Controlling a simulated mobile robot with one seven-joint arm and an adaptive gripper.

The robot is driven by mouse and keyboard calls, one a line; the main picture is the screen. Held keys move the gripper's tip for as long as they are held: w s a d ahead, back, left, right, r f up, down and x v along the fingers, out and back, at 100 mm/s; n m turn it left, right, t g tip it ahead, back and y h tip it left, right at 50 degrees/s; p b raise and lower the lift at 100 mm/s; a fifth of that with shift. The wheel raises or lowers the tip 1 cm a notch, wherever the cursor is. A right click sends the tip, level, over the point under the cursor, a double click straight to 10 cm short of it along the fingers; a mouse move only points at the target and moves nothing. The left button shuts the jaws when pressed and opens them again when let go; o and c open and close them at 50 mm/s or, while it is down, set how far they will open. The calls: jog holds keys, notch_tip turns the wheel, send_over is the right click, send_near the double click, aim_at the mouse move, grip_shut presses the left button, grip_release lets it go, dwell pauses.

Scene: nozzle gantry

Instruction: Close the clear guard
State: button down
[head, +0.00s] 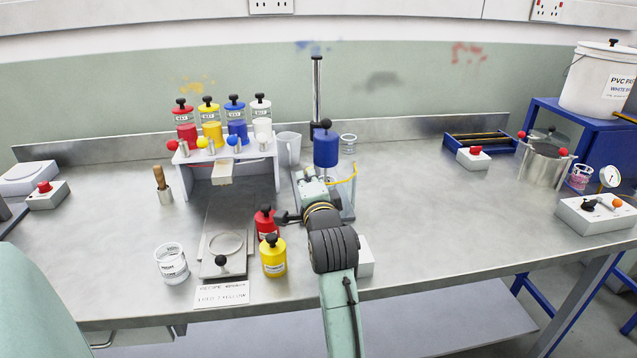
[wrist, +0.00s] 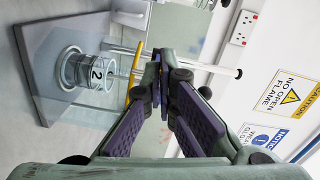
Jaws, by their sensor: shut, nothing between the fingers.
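The clear guard (head: 348,203) stands at the blue-topped nozzle stand in the middle of the bench, mostly behind my arm in the head view. In the wrist view, which is turned sideways, a transparent panel (wrist: 97,112) shows with a glass jar marked 2 (wrist: 85,70) by it. A yellow strip or hose (wrist: 137,72) passes close to my fingertips. My gripper (wrist: 160,72) is shut and empty, in front of the stand. I cannot tell whether it touches the guard, or how far open the guard is.
Red (head: 264,222) and yellow (head: 273,256) pots stand just left of my arm. A nozzle rack (head: 224,152) with several bottles stands behind them. A glass beaker (head: 172,263) sits at the front left. The bench right of the stand is largely clear.

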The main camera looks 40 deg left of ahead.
jog(key=shift+w+a, duration=0.2)
jog(key=shift+a, duration=0.95)
jog(key=shift+d, duration=0.1)
